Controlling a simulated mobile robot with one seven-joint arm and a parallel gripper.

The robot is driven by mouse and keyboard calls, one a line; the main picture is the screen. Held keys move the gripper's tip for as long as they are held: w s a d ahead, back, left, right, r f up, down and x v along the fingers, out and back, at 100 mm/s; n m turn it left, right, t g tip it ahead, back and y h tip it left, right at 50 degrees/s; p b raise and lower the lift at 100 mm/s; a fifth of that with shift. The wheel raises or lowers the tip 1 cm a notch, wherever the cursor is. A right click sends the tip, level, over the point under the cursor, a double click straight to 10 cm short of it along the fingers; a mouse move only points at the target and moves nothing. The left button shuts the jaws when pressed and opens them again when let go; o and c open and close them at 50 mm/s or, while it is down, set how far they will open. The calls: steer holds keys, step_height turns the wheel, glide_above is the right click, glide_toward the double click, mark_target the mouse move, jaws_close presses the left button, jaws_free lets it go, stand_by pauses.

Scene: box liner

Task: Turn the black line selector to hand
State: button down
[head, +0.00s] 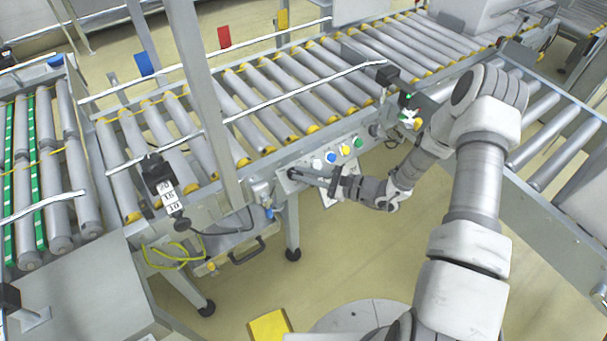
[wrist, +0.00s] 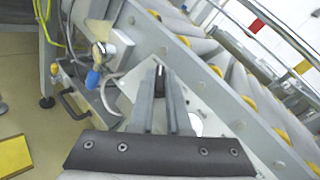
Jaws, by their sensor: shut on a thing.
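The black line selector (wrist: 160,70) shows as a small dark piece between my fingertips in the wrist view. It sits at the left end of the light control panel (head: 310,168) on the conveyor's side. My gripper (head: 296,174) reaches the panel from the right, its fingers nearly level in the head view. In the wrist view my gripper (wrist: 160,75) is shut on the selector. The fingers hide most of the knob, so its pointing direction and any panel labels cannot be read.
White (head: 317,163), blue (head: 330,157), yellow (head: 345,150) and green (head: 358,143) buttons line the panel right of the selector. A blue-ended fitting (wrist: 93,78) with a hose is left of it. A grey post (head: 210,100) stands nearby. Open floor lies in front.

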steer(key=shift+n+g, duration=0.3)
steer(key=shift+n, duration=0.1)
steer(key=c, duration=0.9)
jaws_free()
steer(key=p+v, duration=0.3)
steer(key=v, duration=1.4)
steer(key=shift+d+f, duration=0.1)
steer(key=shift+d, duration=0.15)
